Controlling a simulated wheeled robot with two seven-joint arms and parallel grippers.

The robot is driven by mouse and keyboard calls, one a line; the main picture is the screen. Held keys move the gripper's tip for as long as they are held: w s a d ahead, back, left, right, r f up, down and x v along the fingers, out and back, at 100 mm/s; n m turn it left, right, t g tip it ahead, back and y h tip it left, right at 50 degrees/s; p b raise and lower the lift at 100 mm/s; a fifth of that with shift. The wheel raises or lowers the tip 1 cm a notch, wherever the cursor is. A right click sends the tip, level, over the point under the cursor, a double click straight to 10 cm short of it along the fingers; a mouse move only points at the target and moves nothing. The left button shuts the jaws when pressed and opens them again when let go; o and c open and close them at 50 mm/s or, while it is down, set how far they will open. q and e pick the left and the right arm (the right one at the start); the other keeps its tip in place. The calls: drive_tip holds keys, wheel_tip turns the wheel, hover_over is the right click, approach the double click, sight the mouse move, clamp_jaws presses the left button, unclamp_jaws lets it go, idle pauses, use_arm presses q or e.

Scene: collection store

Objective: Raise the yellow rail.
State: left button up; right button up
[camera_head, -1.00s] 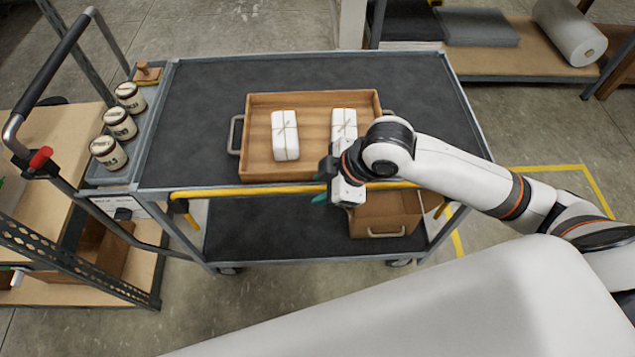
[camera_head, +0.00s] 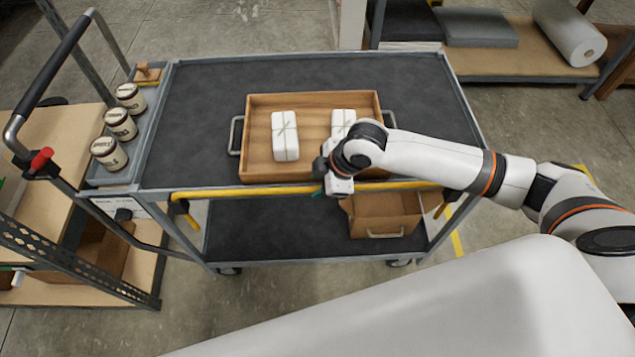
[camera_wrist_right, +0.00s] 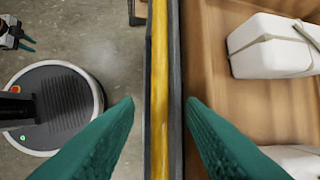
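The yellow rail (camera_head: 250,190) runs along the near long side of the grey cart (camera_head: 210,85), close to its top edge. My right gripper (camera_head: 325,184) is at the rail, right of its middle. In the right wrist view, the rail (camera_wrist_right: 160,80) runs upright in the picture between the two green fingers (camera_wrist_right: 160,105). The fingers are apart, with a gap on each side of the rail. In the same view, what looks like my left gripper (camera_wrist_right: 18,40) shows small at the upper left edge; its opening is unclear. It is not in the head view.
A wooden tray (camera_head: 262,172) with two white tied packages (camera_head: 285,135) stands on the cart just behind the rail. Several jars (camera_head: 120,123) stand at the left end. A cardboard box (camera_head: 385,222) is on the lower shelf. Bare floor lies in front.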

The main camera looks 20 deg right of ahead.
drive_tip(key=shift+x, duration=0.75)
clamp_jaws()
